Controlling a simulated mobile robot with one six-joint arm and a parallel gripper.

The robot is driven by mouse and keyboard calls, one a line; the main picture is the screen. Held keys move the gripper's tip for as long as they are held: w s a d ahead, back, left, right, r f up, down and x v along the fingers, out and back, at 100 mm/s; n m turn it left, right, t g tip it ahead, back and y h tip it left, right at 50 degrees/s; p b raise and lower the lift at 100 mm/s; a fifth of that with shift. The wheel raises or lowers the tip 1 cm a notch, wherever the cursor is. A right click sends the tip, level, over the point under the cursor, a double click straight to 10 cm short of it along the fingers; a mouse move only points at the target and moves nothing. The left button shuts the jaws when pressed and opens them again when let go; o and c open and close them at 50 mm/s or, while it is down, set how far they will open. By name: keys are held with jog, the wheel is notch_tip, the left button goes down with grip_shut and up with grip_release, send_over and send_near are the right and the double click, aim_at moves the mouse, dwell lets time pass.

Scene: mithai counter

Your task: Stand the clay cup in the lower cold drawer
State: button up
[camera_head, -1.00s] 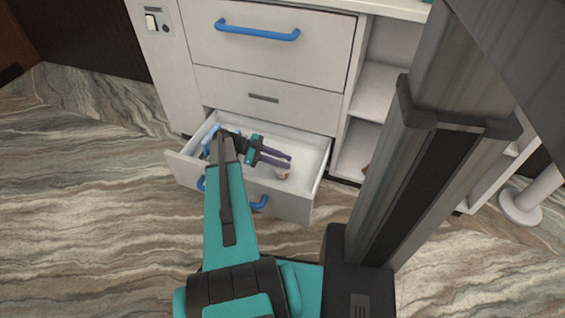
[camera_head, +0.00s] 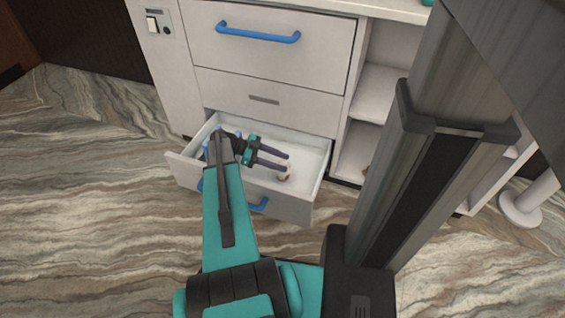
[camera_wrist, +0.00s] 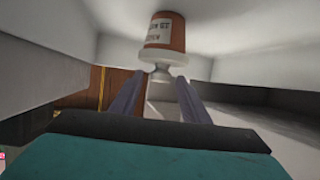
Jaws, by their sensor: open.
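The small clay cup (camera_head: 284,177) is inside the open lower drawer (camera_head: 291,205), towards its right end. The fingers partly hide the cup in the head view.
A blue item (camera_head: 209,140) shows at the drawer's left end, mostly behind my arm. A closed upper drawer (camera_head: 268,55) with a blue handle is above. Open shelves (camera_head: 372,92) stand to the right. Bare drawer floor lies around the cup.

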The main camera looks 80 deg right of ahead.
jog(key=p+v, duration=0.3)
jog(key=v, duration=0.7)
jog(key=shift+w+r, duration=0.2)
jog(key=shift+w, duration=0.1)
dwell(0.4)
